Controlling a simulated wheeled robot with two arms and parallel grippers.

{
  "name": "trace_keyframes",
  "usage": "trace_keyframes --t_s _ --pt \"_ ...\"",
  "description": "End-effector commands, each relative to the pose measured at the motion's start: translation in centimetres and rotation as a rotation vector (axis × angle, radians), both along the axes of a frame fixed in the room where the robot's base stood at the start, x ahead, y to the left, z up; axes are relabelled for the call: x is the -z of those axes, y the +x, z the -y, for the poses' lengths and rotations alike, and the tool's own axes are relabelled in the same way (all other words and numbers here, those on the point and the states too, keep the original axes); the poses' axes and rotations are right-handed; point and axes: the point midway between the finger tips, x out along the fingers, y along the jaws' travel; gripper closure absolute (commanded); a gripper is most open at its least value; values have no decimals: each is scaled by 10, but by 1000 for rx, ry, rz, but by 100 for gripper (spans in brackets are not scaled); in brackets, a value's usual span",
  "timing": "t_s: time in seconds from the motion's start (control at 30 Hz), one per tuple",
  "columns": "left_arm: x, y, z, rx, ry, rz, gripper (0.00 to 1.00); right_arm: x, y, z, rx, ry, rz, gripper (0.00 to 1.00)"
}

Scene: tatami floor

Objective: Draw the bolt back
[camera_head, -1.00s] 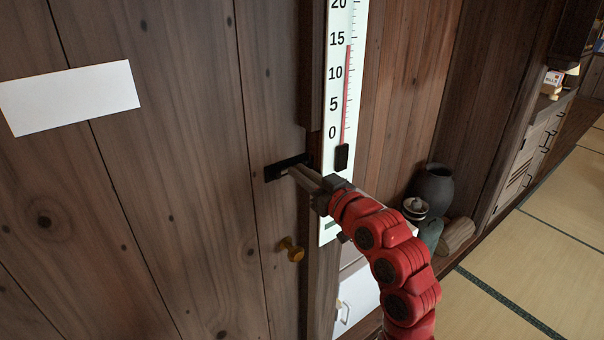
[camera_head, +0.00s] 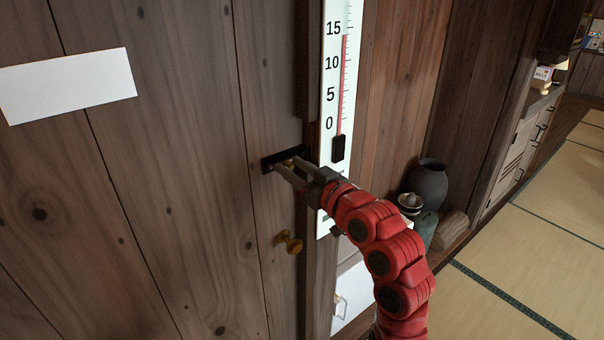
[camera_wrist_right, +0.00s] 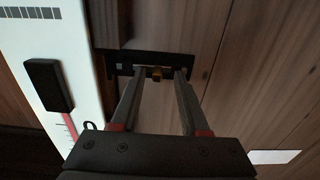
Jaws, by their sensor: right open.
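The bolt has a black plate (camera_head: 269,161) on the wooden door, near the door's right edge. In the right wrist view the black plate (camera_wrist_right: 175,59) lies across the top, with a small brass knob (camera_wrist_right: 156,74) on it. My right gripper (camera_head: 284,167) reaches in from the lower right with its fingertips at the plate. It is open; in the right wrist view its two fingers (camera_wrist_right: 158,72) stand on either side of the brass knob, with a gap to each side. Whether the tips touch the plate I cannot tell. My left gripper is not in view.
A round brass door knob (camera_head: 289,242) sits below the bolt. A tall white thermometer (camera_head: 329,100) hangs just right of the door edge. A white paper (camera_head: 68,84) is on the door. A dark jar (camera_head: 427,186) stands right of my arm; tatami floor (camera_head: 530,240) lies open beyond.

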Motion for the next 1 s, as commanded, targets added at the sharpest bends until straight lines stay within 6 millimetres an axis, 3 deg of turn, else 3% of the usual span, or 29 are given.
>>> trace_keyframes --t_s 0.17,0.5,0.87,1.0 --pt "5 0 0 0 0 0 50 -1 -15 12 3 2 8 55" --pt "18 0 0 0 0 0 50 1 -69 51 3 2 3 55" --pt "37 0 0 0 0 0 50 1 -91 68 5 -5 9 55" --pt "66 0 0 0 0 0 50 6 -99 72 -1 -8 16 55"
